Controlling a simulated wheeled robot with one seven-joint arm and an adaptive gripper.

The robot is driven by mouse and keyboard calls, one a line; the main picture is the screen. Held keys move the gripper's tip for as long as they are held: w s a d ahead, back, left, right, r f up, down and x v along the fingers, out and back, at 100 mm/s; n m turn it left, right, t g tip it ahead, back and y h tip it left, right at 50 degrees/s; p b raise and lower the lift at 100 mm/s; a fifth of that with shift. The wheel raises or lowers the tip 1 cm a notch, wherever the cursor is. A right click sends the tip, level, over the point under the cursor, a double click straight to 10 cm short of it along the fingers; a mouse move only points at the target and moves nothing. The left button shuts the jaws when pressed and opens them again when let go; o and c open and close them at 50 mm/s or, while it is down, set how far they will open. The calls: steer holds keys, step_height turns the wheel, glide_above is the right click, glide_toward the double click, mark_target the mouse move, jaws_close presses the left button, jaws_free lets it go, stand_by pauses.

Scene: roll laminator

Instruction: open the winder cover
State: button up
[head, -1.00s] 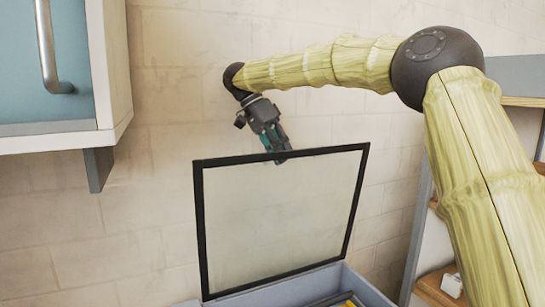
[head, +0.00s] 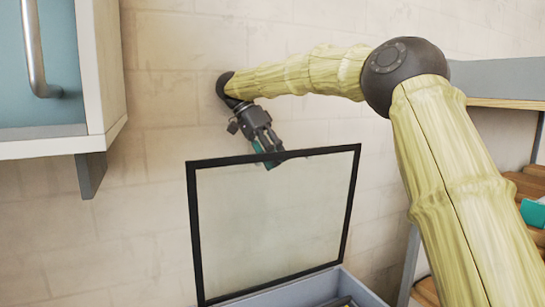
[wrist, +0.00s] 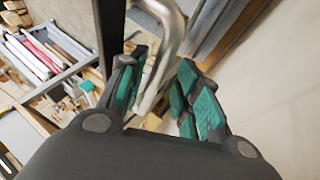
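The winder cover (head: 275,222) is a clear panel in a black frame. It stands raised, nearly upright, above the grey machine body (head: 290,294). My gripper (head: 268,158) is at the cover's top edge, with its fingers partly behind the frame. In the wrist view, my gripper (wrist: 160,98) has its green-padded fingers spread on either side of a bent metal bar (wrist: 170,35), which looks like the cover's handle. A gap shows between the bar and the right finger; whether the left finger touches it I cannot tell.
A blue-fronted wall cabinet (head: 55,75) with a metal handle hangs at the left, with a bracket below it. A pale brick wall stands behind. Shelving (head: 515,190) is at the right. Wall space left of the cover is clear.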

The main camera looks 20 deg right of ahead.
steer(key=shift+s+r, duration=0.2)
steer(key=shift+r, duration=0.05)
steer(key=shift+w, duration=0.1)
step_height(320, 180, up, 10)
stand_by(1.2)
stand_by(0.4)
